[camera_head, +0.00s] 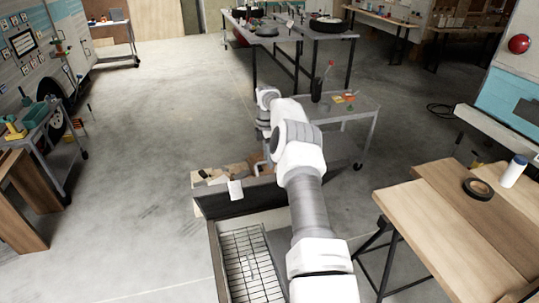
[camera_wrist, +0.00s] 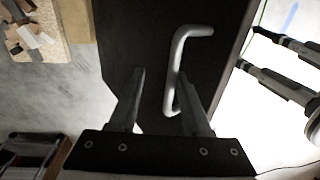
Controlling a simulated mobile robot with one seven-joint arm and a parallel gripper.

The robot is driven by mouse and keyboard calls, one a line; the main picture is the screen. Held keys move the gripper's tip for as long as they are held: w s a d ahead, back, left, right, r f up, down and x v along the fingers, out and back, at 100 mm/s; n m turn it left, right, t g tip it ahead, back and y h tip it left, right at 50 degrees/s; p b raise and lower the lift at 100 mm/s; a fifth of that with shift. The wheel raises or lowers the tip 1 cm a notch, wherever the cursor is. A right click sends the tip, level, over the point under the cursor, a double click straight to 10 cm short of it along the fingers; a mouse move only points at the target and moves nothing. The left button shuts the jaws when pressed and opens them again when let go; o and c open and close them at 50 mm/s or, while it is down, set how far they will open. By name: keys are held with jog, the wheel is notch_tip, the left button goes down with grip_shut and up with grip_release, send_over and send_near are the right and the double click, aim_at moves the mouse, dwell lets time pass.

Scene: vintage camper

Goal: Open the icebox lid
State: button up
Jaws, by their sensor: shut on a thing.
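The icebox (camera_head: 214,252) is an open-topped box in front of me, with a wire rack (camera_head: 250,268) inside. Its dark lid (camera_head: 238,203) stands raised at the far end of the box. In the wrist view the lid (camera_wrist: 125,35) fills the middle as a dark panel. A pale bar handle (camera_wrist: 178,45) is fixed to it. My gripper (camera_wrist: 161,74) is shut on this handle, which runs between the fingers, closer to the right one. In the head view my arm reaches over the icebox, and the fingers cannot be made out.
A cluttered board (camera_head: 208,177) with papers lies just beyond the lid. A grey cart (camera_head: 345,107) stands behind my arm. A wooden table (camera_head: 440,225) with a tape roll (camera_head: 478,189) and white bottle (camera_head: 514,171) is at right.

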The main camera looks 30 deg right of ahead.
jog(key=shift+o, duration=0.2)
jog(key=shift+r, duration=0.3)
notch_tip(320, 180, up, 12)
jog(key=p, duration=0.8)
jog(key=shift+w+d, duration=0.2)
jog(key=shift+w, duration=0.25)
jog(key=shift+c, duration=0.2)
